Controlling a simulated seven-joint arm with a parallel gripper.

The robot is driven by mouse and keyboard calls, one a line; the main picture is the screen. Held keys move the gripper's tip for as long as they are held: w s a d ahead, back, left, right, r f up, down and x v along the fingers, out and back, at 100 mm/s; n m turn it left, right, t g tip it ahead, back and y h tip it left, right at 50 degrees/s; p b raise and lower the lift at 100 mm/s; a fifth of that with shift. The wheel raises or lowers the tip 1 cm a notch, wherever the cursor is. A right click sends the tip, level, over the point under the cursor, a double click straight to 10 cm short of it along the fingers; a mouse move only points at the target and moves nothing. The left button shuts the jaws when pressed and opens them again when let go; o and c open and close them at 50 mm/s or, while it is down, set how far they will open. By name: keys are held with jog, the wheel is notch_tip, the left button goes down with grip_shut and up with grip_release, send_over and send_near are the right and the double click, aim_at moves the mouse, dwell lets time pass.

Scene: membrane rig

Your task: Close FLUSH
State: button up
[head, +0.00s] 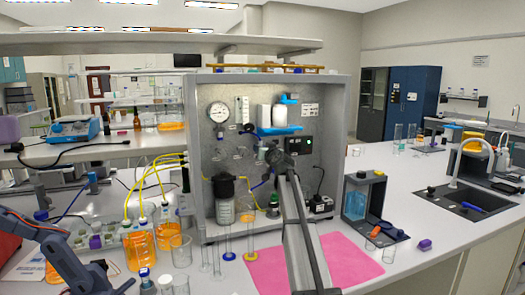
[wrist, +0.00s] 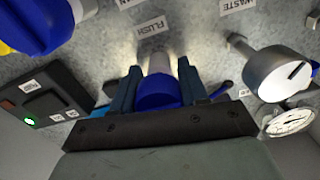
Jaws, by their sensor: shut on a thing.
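In the wrist view, the FLUSH label (wrist: 150,25) is on the grey metal panel, upside down in the picture. Beside it, a blue knob (wrist: 158,92) on a pale stem sits between the two dark blue fingers of my gripper (wrist: 160,84). The fingers are shut on this knob, one on each side. The palm hides part of the knob, and I cannot tell its turn angle. In the head view, my arm reaches up to the rig panel (head: 240,95), and my wrist hides the FLUSH knob and the fingertips.
In the wrist view, a grey round knob (wrist: 272,76) is near the WASTE label (wrist: 238,5), close to a gauge (wrist: 290,121). A larger blue part (wrist: 35,25) and a switch box (wrist: 45,97) with a green light are on the left. Glass cylinders (head: 228,240) stand below the rig.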

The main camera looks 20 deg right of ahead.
jog(key=shift+c, duration=0.5)
jog(key=shift+m, duration=0.8)
jog(key=o, duration=1)
jog(key=shift+o, duration=0.2)
jog(key=shift+s, duration=0.15)
jog(key=s, duration=1.3)
jog(key=shift+s, duration=0.3)
